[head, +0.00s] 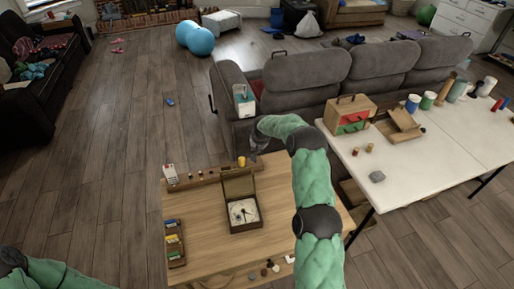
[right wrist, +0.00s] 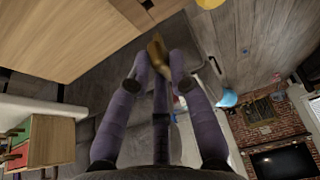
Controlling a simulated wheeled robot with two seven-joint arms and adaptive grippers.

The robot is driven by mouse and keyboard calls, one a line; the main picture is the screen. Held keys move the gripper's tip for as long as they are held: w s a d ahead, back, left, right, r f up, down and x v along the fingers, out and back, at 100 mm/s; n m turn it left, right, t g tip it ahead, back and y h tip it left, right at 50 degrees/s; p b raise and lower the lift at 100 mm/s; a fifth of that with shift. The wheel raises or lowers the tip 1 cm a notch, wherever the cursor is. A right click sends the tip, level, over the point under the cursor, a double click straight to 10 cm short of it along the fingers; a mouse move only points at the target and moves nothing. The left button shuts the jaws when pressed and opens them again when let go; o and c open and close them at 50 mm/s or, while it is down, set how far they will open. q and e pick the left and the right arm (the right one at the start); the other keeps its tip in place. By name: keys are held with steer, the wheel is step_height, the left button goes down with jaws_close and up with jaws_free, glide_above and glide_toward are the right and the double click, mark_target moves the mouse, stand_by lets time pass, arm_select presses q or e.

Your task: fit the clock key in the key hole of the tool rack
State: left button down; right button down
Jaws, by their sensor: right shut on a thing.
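The clock key (right wrist: 156,48) is a brass-coloured piece between the fingertips of my right gripper (right wrist: 158,62) in the right wrist view. The gripper is shut on it. In the head view my right gripper (head: 258,144) is just beyond the table's far edge, near the right end of the tool rack, and the key cannot be made out. The tool rack (head: 205,179) is a long wooden bar along the far edge. Part of it, with a dark hole, shows in the right wrist view (right wrist: 148,12), apart from the key. My left gripper is out of view.
An open wooden box with a clock (head: 243,212) stands on the wooden table (head: 205,235). A tray of coloured pieces (head: 174,243) lies at left. A yellow piece (head: 241,161) stands by the rack's right end. A grey sofa (head: 300,80) is behind; a white table (head: 400,185) is at right.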

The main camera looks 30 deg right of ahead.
steer(key=shift+f+b, duration=1.4)
steer(key=shift+f, duration=0.8)
steer(key=shift+b, duration=0.65)
stand_by(0.4)
steer(key=shift+f+b, duration=1.35)
steer(key=shift+f, duration=0.3)
steer(key=c, duration=1)
jaws_free()
steer(key=shift+c, duration=0.2)
step_height(320, 180, up, 10)
steer(key=shift+r, duration=0.1)
